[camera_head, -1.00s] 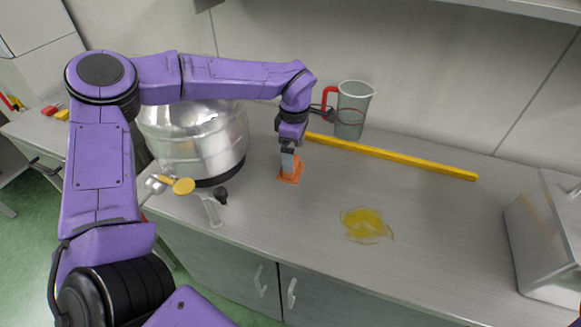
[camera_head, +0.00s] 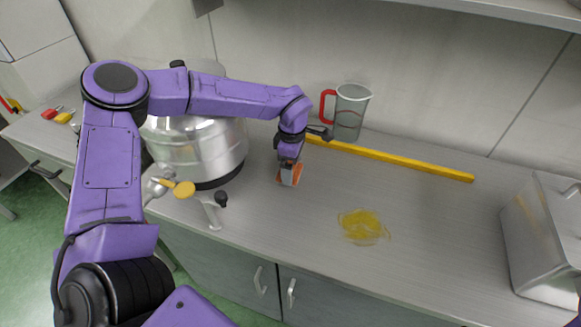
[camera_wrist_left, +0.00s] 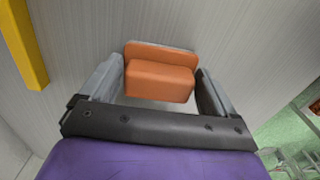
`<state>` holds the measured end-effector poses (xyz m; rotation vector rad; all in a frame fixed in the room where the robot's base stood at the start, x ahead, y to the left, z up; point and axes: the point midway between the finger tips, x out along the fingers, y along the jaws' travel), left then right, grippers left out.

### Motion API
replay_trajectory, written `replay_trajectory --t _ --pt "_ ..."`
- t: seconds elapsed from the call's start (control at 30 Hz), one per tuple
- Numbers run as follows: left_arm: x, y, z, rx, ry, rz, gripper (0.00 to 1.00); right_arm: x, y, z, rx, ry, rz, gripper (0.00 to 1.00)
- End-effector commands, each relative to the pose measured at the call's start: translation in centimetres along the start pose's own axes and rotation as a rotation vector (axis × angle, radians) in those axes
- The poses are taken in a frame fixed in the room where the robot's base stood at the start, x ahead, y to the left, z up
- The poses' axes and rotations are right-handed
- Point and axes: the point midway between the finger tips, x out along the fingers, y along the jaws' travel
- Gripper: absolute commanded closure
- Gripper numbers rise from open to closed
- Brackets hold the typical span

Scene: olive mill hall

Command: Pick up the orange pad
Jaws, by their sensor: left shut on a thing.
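The orange pad (camera_head: 296,174) is at the left gripper's tips, over the counter in front of the yellow bar. It looks tilted, and I cannot tell how far it is off the counter. My left gripper (camera_head: 289,172) points down and is shut on the pad. In the left wrist view, the pad's orange block (camera_wrist_left: 160,82) sits between the two grey fingers of the left gripper (camera_wrist_left: 158,72), with a wider orange plate behind it. My right gripper is not in view.
A large steel vessel (camera_head: 200,148) with a tap stands left of the gripper. A yellow bar (camera_head: 390,157) and a clear jug with a red handle (camera_head: 350,112) are behind. A yellow oil puddle (camera_head: 362,226) lies right; a steel container (camera_head: 540,235) stands far right.

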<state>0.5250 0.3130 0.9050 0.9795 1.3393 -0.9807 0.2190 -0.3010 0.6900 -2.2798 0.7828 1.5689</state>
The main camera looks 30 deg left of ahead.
Motion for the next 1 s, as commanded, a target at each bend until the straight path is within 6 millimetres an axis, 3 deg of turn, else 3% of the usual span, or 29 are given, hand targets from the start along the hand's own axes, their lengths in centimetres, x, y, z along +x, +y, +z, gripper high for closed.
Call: replay_trajectory --t 0.2,0.43,0.7,1.0 --pt "-3.3 -0.2 0.3 0.002 -0.003 0.005 0.41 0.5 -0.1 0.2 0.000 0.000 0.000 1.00" --pt "-8.9 -4.8 3.3 0.006 -0.001 0.006 0.41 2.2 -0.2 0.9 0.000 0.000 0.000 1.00" --pt "-11.8 -10.3 6.9 0.002 0.001 0.002 0.41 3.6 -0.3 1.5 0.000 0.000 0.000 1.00" --pt "-12.7 -11.7 7.8 -0.001 0.000 0.000 0.41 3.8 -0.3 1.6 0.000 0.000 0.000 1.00"
